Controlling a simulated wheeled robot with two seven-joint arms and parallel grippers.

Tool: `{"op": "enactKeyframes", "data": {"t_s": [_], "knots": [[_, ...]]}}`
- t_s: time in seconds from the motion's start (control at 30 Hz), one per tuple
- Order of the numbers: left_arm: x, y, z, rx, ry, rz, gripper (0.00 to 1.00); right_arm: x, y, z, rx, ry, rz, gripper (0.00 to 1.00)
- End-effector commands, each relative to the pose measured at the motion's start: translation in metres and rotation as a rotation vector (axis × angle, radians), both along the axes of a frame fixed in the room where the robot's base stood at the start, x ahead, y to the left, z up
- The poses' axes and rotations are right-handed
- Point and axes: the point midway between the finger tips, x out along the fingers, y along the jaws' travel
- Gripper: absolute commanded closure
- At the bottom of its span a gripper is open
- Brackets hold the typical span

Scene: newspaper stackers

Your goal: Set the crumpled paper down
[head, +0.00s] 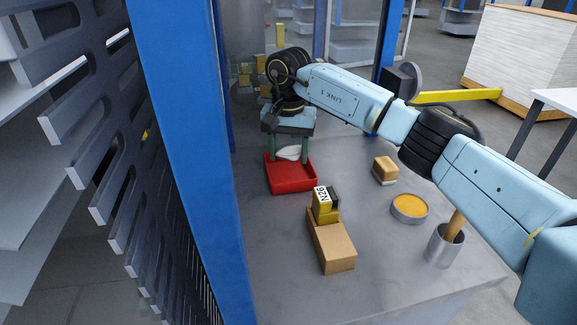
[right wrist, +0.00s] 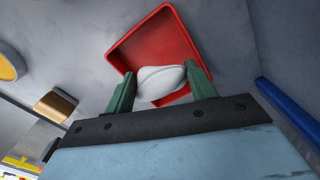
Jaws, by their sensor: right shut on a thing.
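The crumpled paper (head: 289,153) is a white lump held between the green fingers of my right gripper (head: 304,150). The right wrist view shows the paper (right wrist: 160,84) between the two fingertips (right wrist: 162,88), with both fingers against its sides. A red tray (head: 292,184) lies on the grey table below and around the gripper. In the right wrist view the paper is over the inside of the red tray (right wrist: 140,43). I cannot tell whether the paper touches the tray floor. My left gripper does not show.
On the grey table (head: 370,262) stand a cardboard box (head: 332,248) with a yellow block labelled N26 (head: 322,205), a small tan box (head: 385,170), a round yellow-filled tin (head: 409,208) and a metal cup (head: 445,246). A blue post (head: 190,130) rises left of the tray.

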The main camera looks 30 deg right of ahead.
Motion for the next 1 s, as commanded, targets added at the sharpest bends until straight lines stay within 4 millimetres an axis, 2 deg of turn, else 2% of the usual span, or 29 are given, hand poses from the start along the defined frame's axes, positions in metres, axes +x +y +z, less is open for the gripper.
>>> {"op": "enactKeyframes", "data": {"t_s": [0.27,0.43,0.67,0.7,0.73,0.77,1.0], "knots": [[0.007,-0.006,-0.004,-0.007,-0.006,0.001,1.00,0.000,0.001,-0.035,0.001,0.002,0.000,0.70],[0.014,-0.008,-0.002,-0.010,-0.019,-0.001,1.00,0.000,0.000,-0.036,0.000,-0.001,0.000,0.70],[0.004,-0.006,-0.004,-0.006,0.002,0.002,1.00,0.000,0.000,-0.039,0.000,0.000,0.000,0.70],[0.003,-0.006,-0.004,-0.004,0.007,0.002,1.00,0.000,0.000,-0.039,0.000,0.000,0.000,0.42],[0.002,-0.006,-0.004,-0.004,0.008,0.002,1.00,0.000,0.000,-0.039,0.000,0.000,0.000,0.38],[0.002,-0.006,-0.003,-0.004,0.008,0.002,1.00,0.000,0.000,-0.039,0.000,0.000,0.000,0.35],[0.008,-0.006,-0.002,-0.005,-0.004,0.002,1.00,0.000,0.000,-0.039,0.000,0.000,0.000,0.35]]}}
